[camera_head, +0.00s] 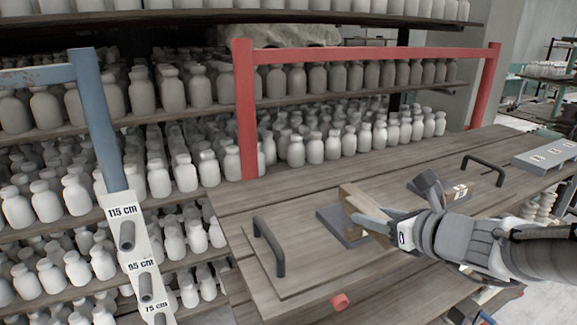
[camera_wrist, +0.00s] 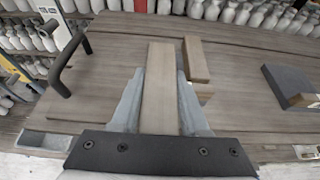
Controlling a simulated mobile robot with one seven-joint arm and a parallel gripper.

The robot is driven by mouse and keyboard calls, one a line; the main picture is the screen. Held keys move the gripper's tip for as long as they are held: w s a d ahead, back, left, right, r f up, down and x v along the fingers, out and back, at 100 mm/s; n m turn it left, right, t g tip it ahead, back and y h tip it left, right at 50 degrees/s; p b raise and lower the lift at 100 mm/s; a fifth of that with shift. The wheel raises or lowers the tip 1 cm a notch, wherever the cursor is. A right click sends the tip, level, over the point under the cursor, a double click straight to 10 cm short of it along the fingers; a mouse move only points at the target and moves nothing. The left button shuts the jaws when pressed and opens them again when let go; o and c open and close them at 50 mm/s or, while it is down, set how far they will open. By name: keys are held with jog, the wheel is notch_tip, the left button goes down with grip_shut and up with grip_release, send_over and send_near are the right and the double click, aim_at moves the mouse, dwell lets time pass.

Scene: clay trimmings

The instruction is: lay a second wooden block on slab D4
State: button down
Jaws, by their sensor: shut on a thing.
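My gripper (camera_head: 372,222) is shut on a long pale wooden block (camera_wrist: 157,88), held lengthwise between its fingers in the wrist view. In the head view, pale wood (camera_head: 358,200) shows at the fingertips, above or on a grey slab (camera_head: 335,222); whether it touches the slab is unclear. A second wooden block (camera_wrist: 195,60) lies just right of the held one in the wrist view. A small wooden end (camera_wrist: 205,92) shows beside the right finger. Another dark grey slab (camera_wrist: 285,82) lies farther right, also in the head view (camera_head: 427,187). I cannot read D4 on either slab.
The slabs lie on a wooden board with black handles at its left (camera_head: 268,245) and right (camera_head: 484,168). A red frame (camera_head: 245,110) stands behind the board. Shelves of white bottles (camera_head: 320,145) fill the back. Bare wood (camera_head: 300,200) shows left of the slab.

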jog(key=b, duration=0.2)
send_over(335, 217)
jog(key=shift+f, duration=0.4)
jog(key=shift+a+f+b, duration=0.1)
jog(key=shift+f+b, duration=0.2)
jog(key=shift+f, duration=0.1)
jog(key=shift+f+b, duration=1.6)
jog(key=shift+b, duration=0.1)
jog(key=shift+f+b, duration=0.15)
jog(key=shift+b, duration=0.15)
jog(key=shift+c, duration=1.6)
grip_release()
